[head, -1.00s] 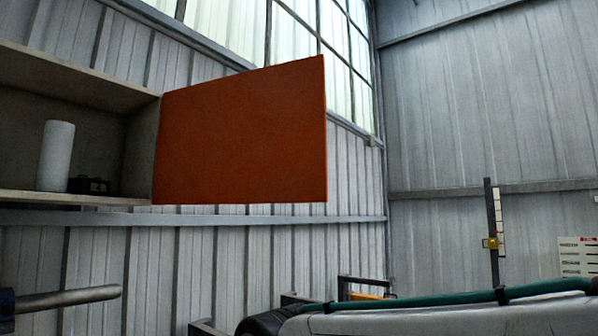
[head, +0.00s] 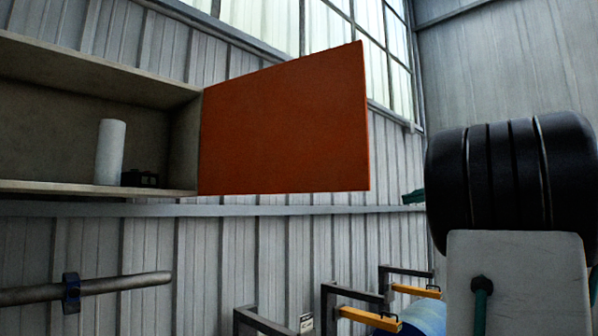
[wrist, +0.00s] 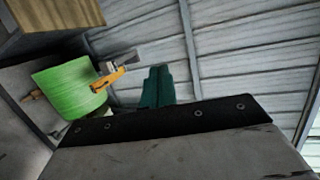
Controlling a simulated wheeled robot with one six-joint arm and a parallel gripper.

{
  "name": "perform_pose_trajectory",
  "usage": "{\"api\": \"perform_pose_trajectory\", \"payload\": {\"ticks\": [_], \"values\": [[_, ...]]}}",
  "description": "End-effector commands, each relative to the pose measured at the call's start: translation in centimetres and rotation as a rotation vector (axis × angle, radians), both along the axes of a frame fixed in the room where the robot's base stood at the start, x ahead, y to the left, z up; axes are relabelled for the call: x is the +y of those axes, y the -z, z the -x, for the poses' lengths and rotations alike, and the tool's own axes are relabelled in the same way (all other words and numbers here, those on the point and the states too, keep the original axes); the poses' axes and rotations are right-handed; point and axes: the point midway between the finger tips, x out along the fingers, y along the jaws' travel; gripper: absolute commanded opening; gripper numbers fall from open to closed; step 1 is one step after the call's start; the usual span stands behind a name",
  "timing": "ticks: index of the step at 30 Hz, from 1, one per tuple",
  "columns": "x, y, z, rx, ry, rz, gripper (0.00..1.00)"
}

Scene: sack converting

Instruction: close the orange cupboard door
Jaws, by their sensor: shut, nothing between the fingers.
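The orange cupboard door (head: 285,128) stands wide open in the head view, joined at its left edge to the right side of the open cupboard (head: 185,150). My gripper's teal fingers (wrist: 157,87) show shut and empty in the wrist view. In the head view only a small teal tip (head: 413,197) shows beside my arm, to the right of the door's free edge and apart from it in the picture. The rest of the gripper is hidden there by my arm. The door does not show in the wrist view.
A white cylinder (head: 110,152) and a small black object (head: 139,178) stand on the cupboard shelf. A metal bar (head: 120,283) sticks out at lower left. Brackets with yellow arms (head: 370,319) and a blue roll (head: 424,318) are below. A green roll (wrist: 70,90) shows in the wrist view.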

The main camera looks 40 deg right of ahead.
Motion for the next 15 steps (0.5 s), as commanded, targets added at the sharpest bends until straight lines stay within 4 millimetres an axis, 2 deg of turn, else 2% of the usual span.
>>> {"api": "perform_pose_trajectory", "payload": {"ticks": [1,3,6,11,15], "values": [[-0.7,-2.6,0.9,-0.073,-0.010,0.007,0.00],[-0.5,-5.4,1.5,-0.156,-0.041,0.013,0.00],[0.2,-7.8,1.9,-0.224,-0.082,0.018,0.00],[1.3,-8.8,1.1,-0.253,-0.112,0.016,0.00],[2.3,-8.7,-1.1,-0.251,-0.113,0.014,0.00]]}}
